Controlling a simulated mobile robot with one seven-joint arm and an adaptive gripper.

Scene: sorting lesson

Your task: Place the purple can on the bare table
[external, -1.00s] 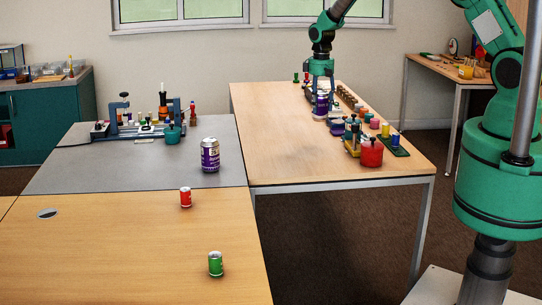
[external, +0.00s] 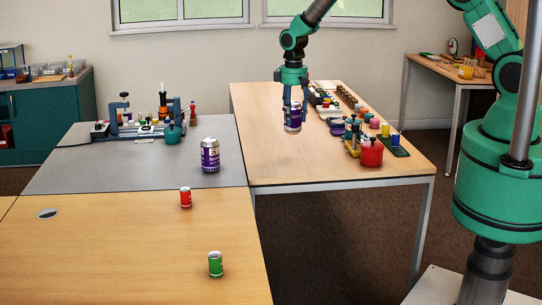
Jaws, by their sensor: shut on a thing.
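My gripper (external: 292,104) is over the wooden table (external: 300,160) at the back right. It is shut on a purple can (external: 293,120), whose upper part is partly hidden by the fingers. The can is upright; I cannot tell whether its base touches the tabletop or hangs a little above it. Another purple can (external: 210,160), with a white band and silver top, stands upright on the grey tabletop (external: 110,178) to the left, apart from my gripper.
A red can (external: 185,197) and a green can (external: 215,264) stand on the front wooden table (external: 130,265). A red pot (external: 371,153) and several small items line the right side of the back table. Its left and front parts are bare. A vise-like device (external: 125,122) stands on the grey top.

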